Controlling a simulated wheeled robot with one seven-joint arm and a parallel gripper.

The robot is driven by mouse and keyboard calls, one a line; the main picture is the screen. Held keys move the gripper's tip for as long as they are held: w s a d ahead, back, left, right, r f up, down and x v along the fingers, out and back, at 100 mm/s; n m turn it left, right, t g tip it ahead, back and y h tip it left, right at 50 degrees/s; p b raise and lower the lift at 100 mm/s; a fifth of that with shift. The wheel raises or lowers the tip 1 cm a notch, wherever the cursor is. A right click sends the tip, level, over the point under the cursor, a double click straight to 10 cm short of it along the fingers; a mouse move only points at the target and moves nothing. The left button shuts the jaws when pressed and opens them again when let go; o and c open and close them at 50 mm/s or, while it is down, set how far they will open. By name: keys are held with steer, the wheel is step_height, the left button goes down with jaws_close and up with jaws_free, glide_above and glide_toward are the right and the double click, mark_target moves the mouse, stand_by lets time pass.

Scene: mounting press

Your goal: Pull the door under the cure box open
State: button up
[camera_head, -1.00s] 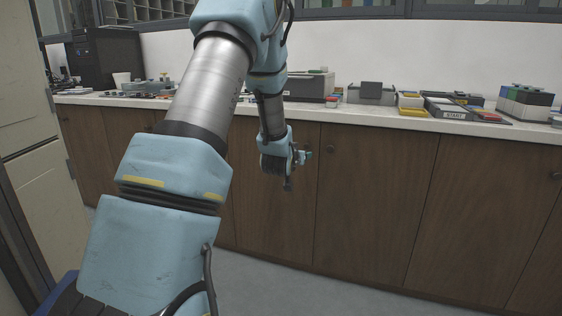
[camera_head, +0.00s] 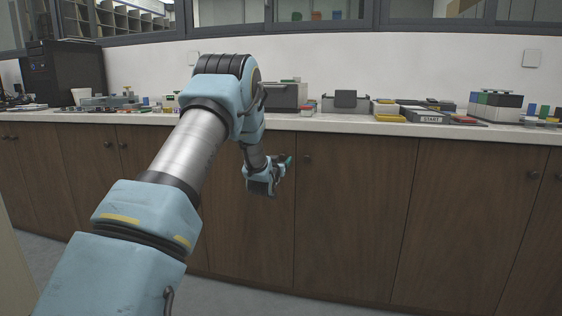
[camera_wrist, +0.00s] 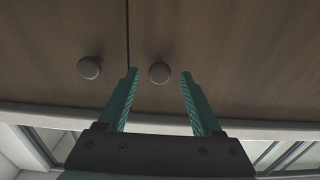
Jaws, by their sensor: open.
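A dark grey box (camera_head: 287,97), which may be the cure box, stands on the counter behind my arm; I see no label on it. Below it is a closed brown wood door (camera_head: 240,235), partly covered by my arm. My gripper (camera_head: 288,161) is in front of this door near its upper right edge and hides its knob in the head view. In the wrist view the round knob (camera_wrist: 159,72) shows between the open teal fingers, near the fingertip line; nothing is gripped. The wrist picture is upside down, with the counter edge at the bottom.
The neighbouring door's knob (camera_head: 307,159) is close to the right of my gripper, across a narrow seam; it also shows in the wrist view (camera_wrist: 89,67). The counter (camera_head: 350,123) overhangs above the doors and carries trays and boxes. Floor shows below the doors.

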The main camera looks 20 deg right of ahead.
steer(key=shift+w+d, duration=0.4)
steer(key=shift+w, duration=0.2)
steer(key=shift+c, duration=0.3)
jaws_close()
stand_by(0.8)
